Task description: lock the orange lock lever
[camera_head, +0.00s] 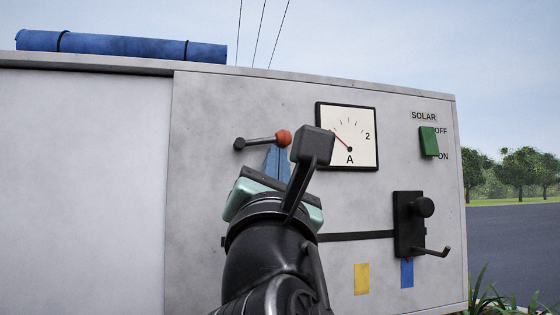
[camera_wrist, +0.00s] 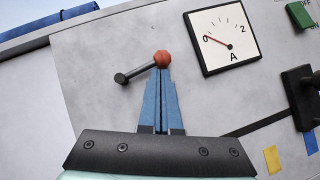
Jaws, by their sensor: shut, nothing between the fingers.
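The lock lever is a dark rod (camera_head: 260,140) with an orange-red ball (camera_head: 284,138) at its right end and a dark round pivot (camera_head: 239,144) at its left end. It lies nearly level on the grey panel, sloping slightly up toward the ball. It also shows in the wrist view, where the ball (camera_wrist: 162,58) is at the top of my fingers. My gripper (camera_head: 279,150) has blue fingers, shut together with nothing between them. The fingertips are just below the ball; I cannot tell whether they touch it. My wrist hides the panel below.
A gauge marked A (camera_head: 362,153) is right of the lever. Further right is a green switch (camera_head: 429,141) marked SOLAR, OFF and ON. A black latch with knob and handle (camera_head: 408,225) joins a dark horizontal bar (camera_head: 355,236). A blue roll (camera_head: 125,46) lies on top of the cart.

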